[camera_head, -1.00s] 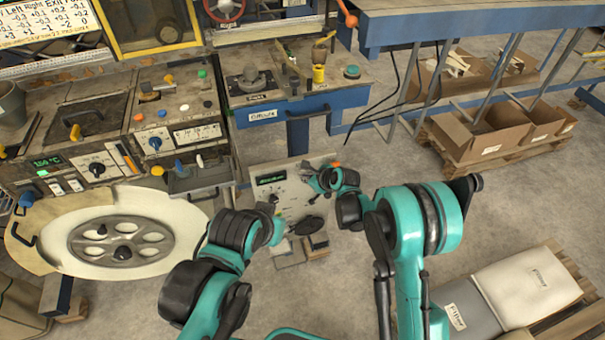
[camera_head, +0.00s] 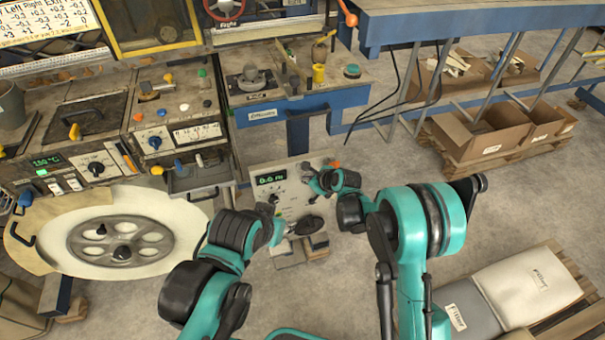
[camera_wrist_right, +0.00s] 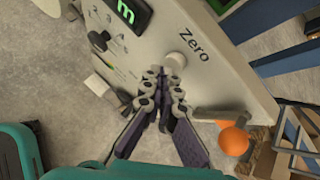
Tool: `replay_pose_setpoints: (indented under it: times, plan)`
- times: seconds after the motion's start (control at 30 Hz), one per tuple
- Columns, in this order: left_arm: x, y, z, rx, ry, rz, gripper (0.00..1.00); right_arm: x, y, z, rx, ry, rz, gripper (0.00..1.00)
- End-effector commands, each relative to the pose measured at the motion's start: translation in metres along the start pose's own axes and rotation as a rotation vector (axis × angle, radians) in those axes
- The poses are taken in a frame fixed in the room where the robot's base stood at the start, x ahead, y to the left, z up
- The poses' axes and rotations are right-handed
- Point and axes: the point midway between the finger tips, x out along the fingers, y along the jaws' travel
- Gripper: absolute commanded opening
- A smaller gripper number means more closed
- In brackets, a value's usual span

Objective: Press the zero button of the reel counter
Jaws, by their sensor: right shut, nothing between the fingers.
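The reel counter is a beige panel (camera_head: 292,200) standing low in the middle of the head view. Its green display (camera_head: 270,179) appears to read 0.0 m. In the right wrist view, the zero button (camera_wrist_right: 176,61) is a round pale knob beside the word Zero. My right gripper (camera_wrist_right: 163,73) is shut and empty, its tips right by the button; whether they touch it I cannot tell. In the head view, my right gripper (camera_head: 311,180) is at the panel's upper right. My left gripper (camera_head: 274,204) is at the panel's left side, its fingers too small to read.
An orange ball-shaped knob (camera_wrist_right: 232,138) sits to the right of my right fingers. A large spoked reel (camera_head: 122,241) lies at the left. A blue-framed workbench (camera_head: 262,116) stands behind the counter. Open grey floor (camera_head: 400,160) lies to the right.

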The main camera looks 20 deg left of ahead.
Motion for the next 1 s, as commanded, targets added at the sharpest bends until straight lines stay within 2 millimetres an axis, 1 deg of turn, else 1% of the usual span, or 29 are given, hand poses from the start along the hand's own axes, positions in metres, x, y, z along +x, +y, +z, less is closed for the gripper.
replay_pose_setpoints:
  times: [0.1,0.57,1.0]
  plan:
    - [0.002,0.000,0.001,0.000,0.000,0.000,0.40,-0.004,0.003,-0.003,0.000,0.000,0.000,0.00]
    - [0.003,0.000,0.002,0.000,0.000,0.000,0.40,-0.008,0.006,-0.006,0.000,0.000,0.000,0.00]
    - [0.010,0.000,0.007,0.000,0.000,0.000,0.40,-0.036,0.027,-0.028,0.000,0.000,0.000,0.00]
